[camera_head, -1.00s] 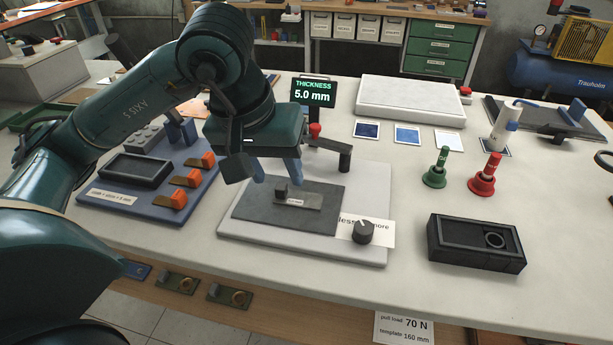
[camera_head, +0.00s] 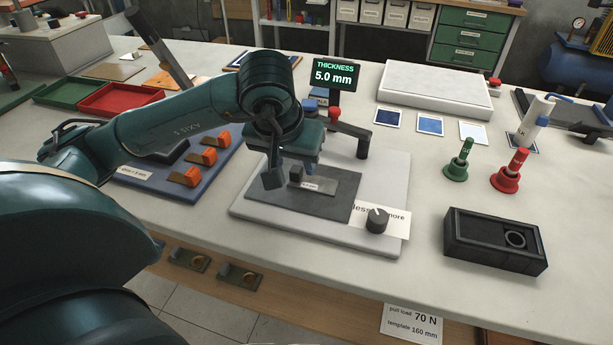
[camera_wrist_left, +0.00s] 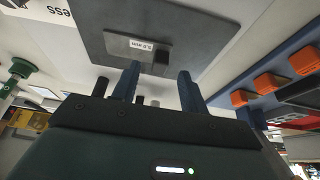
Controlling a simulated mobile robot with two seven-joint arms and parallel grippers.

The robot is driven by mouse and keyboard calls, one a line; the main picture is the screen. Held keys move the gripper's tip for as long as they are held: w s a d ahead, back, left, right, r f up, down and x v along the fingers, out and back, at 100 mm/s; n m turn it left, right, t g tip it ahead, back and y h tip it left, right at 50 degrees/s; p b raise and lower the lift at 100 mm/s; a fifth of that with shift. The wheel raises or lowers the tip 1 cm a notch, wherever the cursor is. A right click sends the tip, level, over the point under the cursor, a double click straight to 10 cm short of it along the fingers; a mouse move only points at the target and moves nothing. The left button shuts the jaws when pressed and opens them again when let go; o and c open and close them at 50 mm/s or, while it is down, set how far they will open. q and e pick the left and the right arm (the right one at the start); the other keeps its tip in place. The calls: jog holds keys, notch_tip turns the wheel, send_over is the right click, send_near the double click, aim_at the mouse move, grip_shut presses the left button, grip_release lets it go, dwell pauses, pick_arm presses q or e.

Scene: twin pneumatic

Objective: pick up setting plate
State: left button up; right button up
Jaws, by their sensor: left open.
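The setting plate (camera_head: 322,186) is a thin grey plate with a white 5.0 mm label and a small upright block at its left end. It lies on a dark pad (camera_head: 338,203) on the pale grey base board of the thickness gauge. My left gripper (camera_head: 286,177) is open and low beside the plate's block, partly hidden by its own body. In the left wrist view, the two fingers (camera_wrist_left: 160,72) stand apart with nothing between them, and the plate (camera_wrist_left: 138,46) lies just beyond their tips. Whether a finger touches it I cannot tell. My right gripper is out of view.
A knob (camera_head: 376,220) with a less/more card sits at the board's front right. A red-topped lever post (camera_head: 345,126) and the thickness display (camera_head: 335,76) stand behind. A blue tray (camera_head: 173,199) with orange clips lies left. A black box (camera_head: 494,242) stands right.

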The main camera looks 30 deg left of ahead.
pick_arm(q)
jog(key=shift+x, duration=1.15)
jog(key=shift+r, duration=0.1)
grip_shut()
